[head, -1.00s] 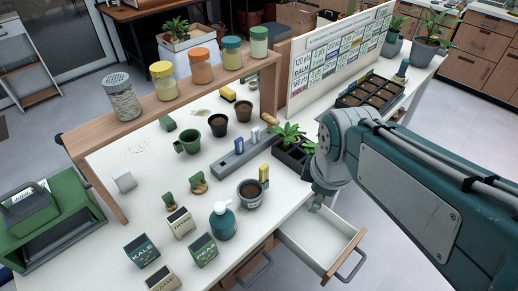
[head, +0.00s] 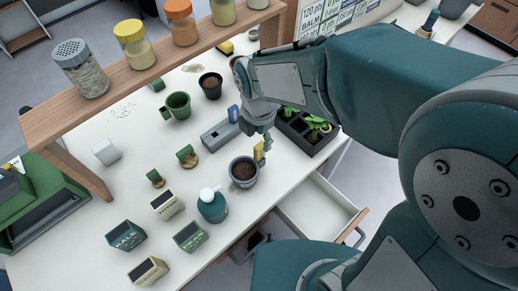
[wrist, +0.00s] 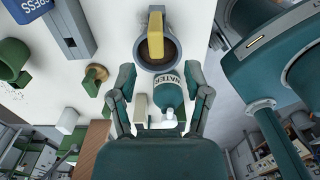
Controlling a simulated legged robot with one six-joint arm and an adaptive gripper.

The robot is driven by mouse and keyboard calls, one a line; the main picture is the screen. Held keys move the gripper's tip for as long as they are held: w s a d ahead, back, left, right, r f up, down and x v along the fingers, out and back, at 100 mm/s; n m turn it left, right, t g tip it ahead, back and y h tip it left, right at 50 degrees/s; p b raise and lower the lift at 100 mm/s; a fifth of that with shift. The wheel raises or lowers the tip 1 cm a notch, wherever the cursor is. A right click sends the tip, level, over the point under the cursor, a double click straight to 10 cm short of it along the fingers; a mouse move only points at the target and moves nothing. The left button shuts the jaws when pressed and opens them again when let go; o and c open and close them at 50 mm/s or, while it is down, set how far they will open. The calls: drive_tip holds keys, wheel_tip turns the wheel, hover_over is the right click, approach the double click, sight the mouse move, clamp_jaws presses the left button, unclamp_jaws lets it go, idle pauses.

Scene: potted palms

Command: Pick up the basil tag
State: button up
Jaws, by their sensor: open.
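A yellow tag (head: 259,152) stands upright at the rim of a grey pot of soil (head: 243,173). In the wrist view the yellow tag (wrist: 156,35) overlaps the pot's dark soil (wrist: 150,60); no lettering on it is readable. A blue tag (head: 234,113) is at the grey slotted block (head: 220,133). I cannot tell which tag is the basil one. My gripper (head: 263,138) is just above and behind the yellow tag in the head view.
A teal pump bottle (head: 212,207) stands close to the pot. A black tray with seedlings (head: 305,130) is at the right, above an open drawer (head: 315,212). A wooden shelf with jars (head: 150,75) spans the back.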

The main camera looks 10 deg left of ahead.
sight(259, 145)
drive_tip(key=f, duration=0.5)
drive_tip(key=shift+w+f, duration=0.35)
clamp_jaws()
